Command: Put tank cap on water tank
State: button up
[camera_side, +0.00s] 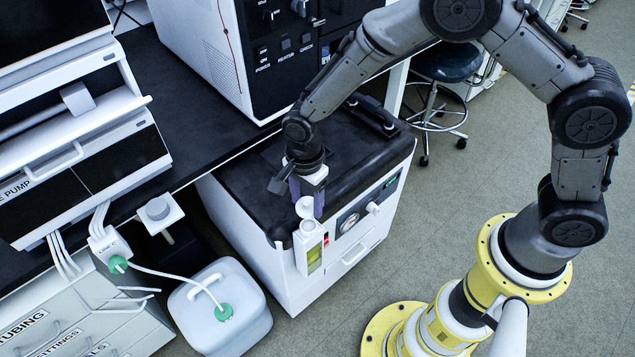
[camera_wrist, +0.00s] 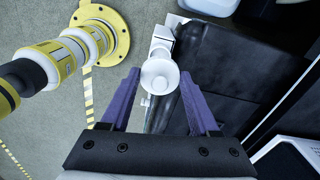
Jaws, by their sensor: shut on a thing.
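The white, round tank cap (camera_wrist: 160,76) is between the tips of my gripper's purple fingers (camera_wrist: 161,78), and my gripper is shut on it. In the side view my gripper (camera_side: 308,197) points down at the front edge of the black-topped unit, with the pale cap (camera_side: 304,208) at its fingertips. The water tank (camera_side: 313,258) is a narrow white housing with a yellow-green window, on the unit's front corner. The cap is at or just above the tank's top; I cannot tell whether they touch. The cap partly hides the tank's top in the wrist view.
The white unit (camera_side: 354,253) has a dial and a black top. A tall instrument (camera_side: 283,50) stands behind it. A white jug (camera_side: 219,306) with a green cap and tubing sits on the floor at the left. Open floor (camera_side: 460,190) lies to the right.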

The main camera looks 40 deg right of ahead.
aim_at(308, 226)
jog(key=shift+f, duration=3.05)
jog(key=shift+f, duration=0.2)
jog(key=o, duration=1.4)
jog(key=shift+o, duration=0.3)
jog(key=shift+r, duration=0.1)
jog(key=shift+r, duration=3.45)
grip_shut()
